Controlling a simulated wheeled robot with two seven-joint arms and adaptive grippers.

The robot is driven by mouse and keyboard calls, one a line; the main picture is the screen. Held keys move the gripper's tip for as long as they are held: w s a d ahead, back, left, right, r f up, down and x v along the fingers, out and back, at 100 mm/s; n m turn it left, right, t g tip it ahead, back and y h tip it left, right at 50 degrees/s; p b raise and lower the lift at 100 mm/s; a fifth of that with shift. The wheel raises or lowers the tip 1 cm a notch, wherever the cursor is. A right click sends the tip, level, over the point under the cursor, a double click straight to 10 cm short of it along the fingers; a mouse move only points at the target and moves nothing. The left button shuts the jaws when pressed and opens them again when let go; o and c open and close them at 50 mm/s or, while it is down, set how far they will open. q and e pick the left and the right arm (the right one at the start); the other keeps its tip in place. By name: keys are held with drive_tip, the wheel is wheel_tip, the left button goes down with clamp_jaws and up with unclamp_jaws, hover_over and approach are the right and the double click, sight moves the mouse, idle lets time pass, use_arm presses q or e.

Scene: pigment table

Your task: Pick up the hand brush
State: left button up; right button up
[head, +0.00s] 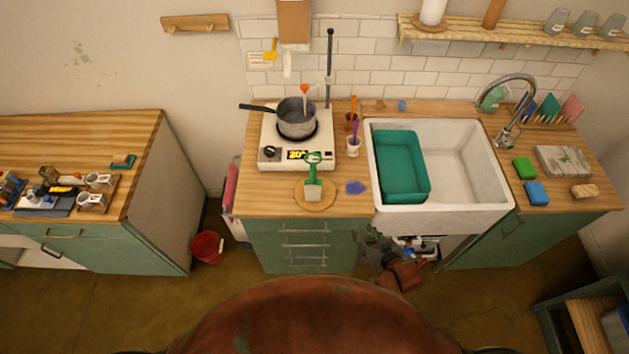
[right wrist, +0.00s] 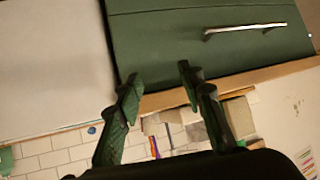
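A green-handled item with a pale block-like end (head: 313,190) lies on a round wooden board (head: 328,203) at the counter's front; it looks like a brush, though I cannot be sure it is the hand brush. A tan block (head: 584,191) at the far right of the counter could also be a brush or a sponge. My right gripper (head: 374,249) is low in front of the cabinets, below the counter edge and apart from both. In the right wrist view, its fingers (right wrist: 160,80) are spread with nothing between them. My left gripper is not in view.
The hot plate (head: 270,157) bears a pot (head: 297,117) at the back. A white sink (head: 462,165) holds a teal basin (head: 400,165). A red bucket (head: 207,247) stands on the floor. A green drawer front (right wrist: 190,40) is close beyond my right fingers.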

drive_tip(key=w+a+r+t+y+p, duration=0.1)
drive_tip(key=w+a+r, duration=0.15)
drive_tip(key=r, duration=0.75)
drive_tip(key=n+t+y, duration=0.2)
drive_tip(key=t+y, duration=0.2)
approach(315, 171)
drive_tip(key=w, duration=0.3)
drive_tip(key=x, duration=0.2)
drive_tip(key=a+p+x, duration=0.1)
drive_tip(key=x, duration=0.2)
drive_tip(key=s+x, duration=0.1)
drive_tip(key=x, duration=0.2)
drive_tip(key=shift+w+a+p, duration=0.1)
drive_tip(key=shift+a+p, duration=0.15)
drive_tip(key=shift+p, duration=0.15)
drive_tip(key=shift+w+a, duration=0.1)
drive_tip(key=shift+w, duration=0.1)
drive_tip(key=shift+s, duration=0.1)
drive_tip(key=shift+c, duration=0.4)
clamp_jaws()
